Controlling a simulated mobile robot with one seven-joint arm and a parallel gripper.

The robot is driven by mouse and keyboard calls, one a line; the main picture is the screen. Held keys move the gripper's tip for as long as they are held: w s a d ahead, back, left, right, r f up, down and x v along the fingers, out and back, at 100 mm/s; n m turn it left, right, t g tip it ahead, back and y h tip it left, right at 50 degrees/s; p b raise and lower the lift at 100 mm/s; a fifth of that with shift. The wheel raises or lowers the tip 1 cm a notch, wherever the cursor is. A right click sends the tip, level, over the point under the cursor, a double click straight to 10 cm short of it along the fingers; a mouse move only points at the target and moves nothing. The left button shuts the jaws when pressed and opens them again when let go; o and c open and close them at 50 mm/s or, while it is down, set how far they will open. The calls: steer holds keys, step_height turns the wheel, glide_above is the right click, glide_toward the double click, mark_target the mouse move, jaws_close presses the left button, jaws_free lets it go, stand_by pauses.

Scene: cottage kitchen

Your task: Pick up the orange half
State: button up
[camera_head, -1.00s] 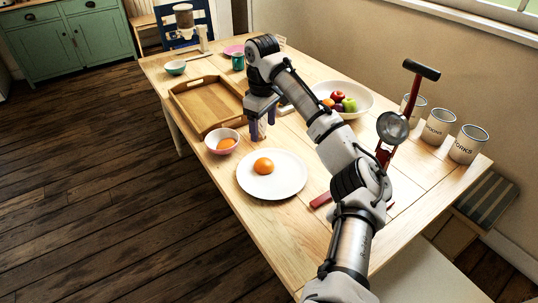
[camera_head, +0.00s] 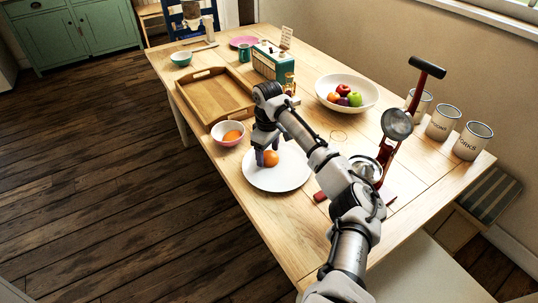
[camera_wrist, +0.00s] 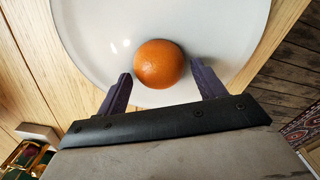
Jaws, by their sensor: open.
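An orange half (camera_head: 271,158) lies on a large white plate (camera_head: 290,180) near the table's left edge. It also shows in the wrist view (camera_wrist: 159,63), rounded peel side in sight, no cut face visible. My gripper (camera_head: 266,158) is over the plate, right at the orange half. In the wrist view the open fingers (camera_wrist: 164,83) stand on either side of the orange's near edge, with gaps between them and the fruit. The gripper holds nothing. Another orange piece (camera_head: 232,136) sits in a small pink-white bowl (camera_head: 217,133) next to the plate.
A wooden tray (camera_head: 184,91) lies behind the bowl. A juicer with a red and black handle (camera_head: 395,125) stands right of my arm. A fruit bowl (camera_head: 369,92), labelled tins (camera_head: 443,122) and a teal radio (camera_head: 272,60) stand further back.

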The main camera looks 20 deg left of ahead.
steer(key=shift+f, duration=0.25)
steer(key=c, duration=0.4)
steer(key=shift+c, duration=0.2)
steer(key=shift+r, duration=0.15)
